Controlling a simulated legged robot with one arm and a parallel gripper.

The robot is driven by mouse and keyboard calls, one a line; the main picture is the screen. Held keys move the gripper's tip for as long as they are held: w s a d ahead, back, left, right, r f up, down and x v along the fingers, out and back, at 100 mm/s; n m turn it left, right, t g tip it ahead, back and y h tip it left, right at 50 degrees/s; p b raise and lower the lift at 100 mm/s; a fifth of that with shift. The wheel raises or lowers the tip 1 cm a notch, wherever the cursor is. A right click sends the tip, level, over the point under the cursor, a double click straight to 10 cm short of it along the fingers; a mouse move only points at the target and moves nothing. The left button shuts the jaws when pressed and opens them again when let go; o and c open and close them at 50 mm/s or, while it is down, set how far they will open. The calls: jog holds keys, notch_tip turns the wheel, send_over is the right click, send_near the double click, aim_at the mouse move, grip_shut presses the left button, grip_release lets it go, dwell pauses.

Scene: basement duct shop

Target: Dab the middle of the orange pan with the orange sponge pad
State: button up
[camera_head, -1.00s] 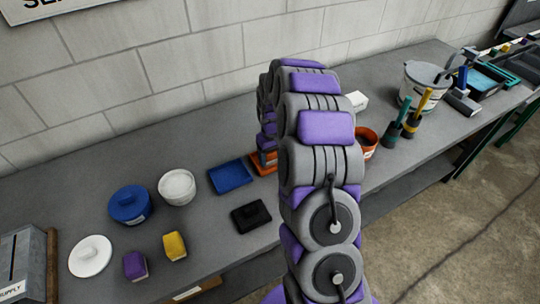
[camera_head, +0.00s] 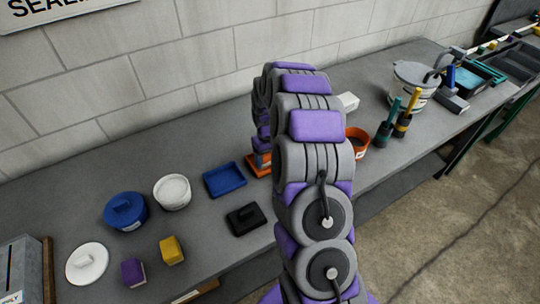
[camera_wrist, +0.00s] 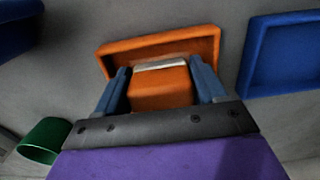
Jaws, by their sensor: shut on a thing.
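The orange pan (camera_head: 257,168) sits on the bench, mostly hidden behind my arm in the head view. The wrist view shows its tilted-looking rim and floor (camera_wrist: 165,45). My gripper (camera_wrist: 161,72) has its two blue fingers shut on the orange sponge pad (camera_wrist: 160,90), which has a pale grey edge on its far side. The pad overlaps the near part of the pan in the wrist view. Whether the pad touches the pan floor cannot be told.
A blue tray (camera_head: 225,180) lies left of the pan; it also shows in the wrist view (camera_wrist: 290,55). An orange bowl (camera_head: 359,143) stands right of my arm. A green object (camera_wrist: 44,140) is lower left.

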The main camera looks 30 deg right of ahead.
jog(key=shift+a, duration=0.95)
jog(key=shift+d, duration=0.1)
jog(key=shift+d+p, duration=0.7)
jog(key=shift+d, duration=0.75)
jog(key=shift+a, duration=0.1)
jog(key=shift+a+p, duration=0.35)
jog(key=shift+a, duration=1.1)
jog(key=shift+d, duration=0.15)
jog(key=shift+d, duration=0.65)
